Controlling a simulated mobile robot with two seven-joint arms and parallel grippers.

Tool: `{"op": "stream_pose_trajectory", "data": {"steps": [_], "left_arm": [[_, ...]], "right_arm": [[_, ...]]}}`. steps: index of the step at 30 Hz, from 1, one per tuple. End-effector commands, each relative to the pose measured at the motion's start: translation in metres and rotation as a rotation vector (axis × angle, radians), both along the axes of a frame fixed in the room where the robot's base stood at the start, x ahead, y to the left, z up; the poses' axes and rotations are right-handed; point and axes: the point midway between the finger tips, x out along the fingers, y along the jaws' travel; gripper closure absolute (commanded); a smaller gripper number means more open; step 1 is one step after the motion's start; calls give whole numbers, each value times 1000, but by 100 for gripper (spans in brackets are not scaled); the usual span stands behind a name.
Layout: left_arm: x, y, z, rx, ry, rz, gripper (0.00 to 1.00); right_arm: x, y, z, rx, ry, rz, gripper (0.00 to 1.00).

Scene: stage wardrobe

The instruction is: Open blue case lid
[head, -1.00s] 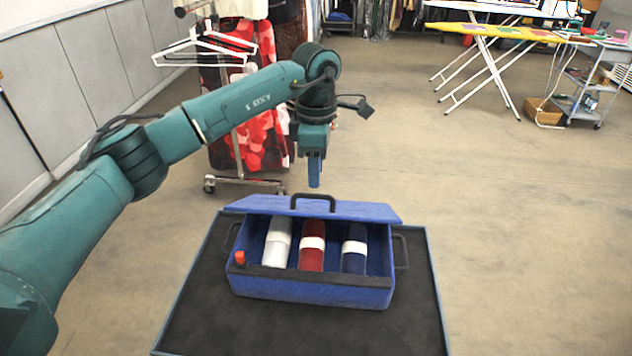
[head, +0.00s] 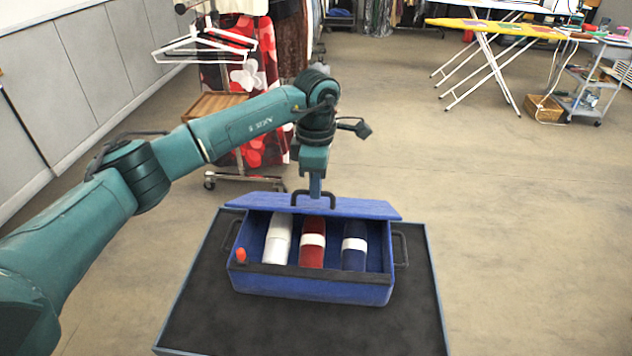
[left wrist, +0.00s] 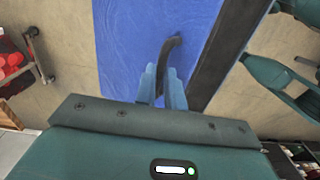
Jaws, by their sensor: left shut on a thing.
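The blue case (head: 310,288) stands on a dark-topped table. Its blue lid (head: 365,208) is raised and leans at the back, so the inside shows. A dark handle (head: 331,198) sits on the lid. My left gripper (head: 315,194) has come down from above and is shut on this handle. In the left wrist view, the two blue fingers (left wrist: 162,84) close around the near end of the dark handle (left wrist: 171,45), over the blue lid (left wrist: 130,40).
Inside the case lie a white roll (head: 278,238), a red roll (head: 312,256) and a navy roll (head: 354,258). A small orange-red object (head: 240,256) is at its front left. The dark table (head: 210,310) has bare room around the case. A clothes rack (head: 245,179) stands behind.

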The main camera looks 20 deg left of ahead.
Motion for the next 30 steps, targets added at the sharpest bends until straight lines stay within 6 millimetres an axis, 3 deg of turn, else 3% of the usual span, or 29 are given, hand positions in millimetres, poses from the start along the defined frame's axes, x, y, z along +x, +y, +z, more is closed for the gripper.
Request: {"op": "stream_pose_trajectory", "data": {"steps": [17,30], "left_arm": [[4,1,2,-1,-2,2,100],[60,12,34,2,-2,5,100]], "right_arm": [[1,1,2,2,-8,1,64],[1,3,3,4,-16,9,64]]}}
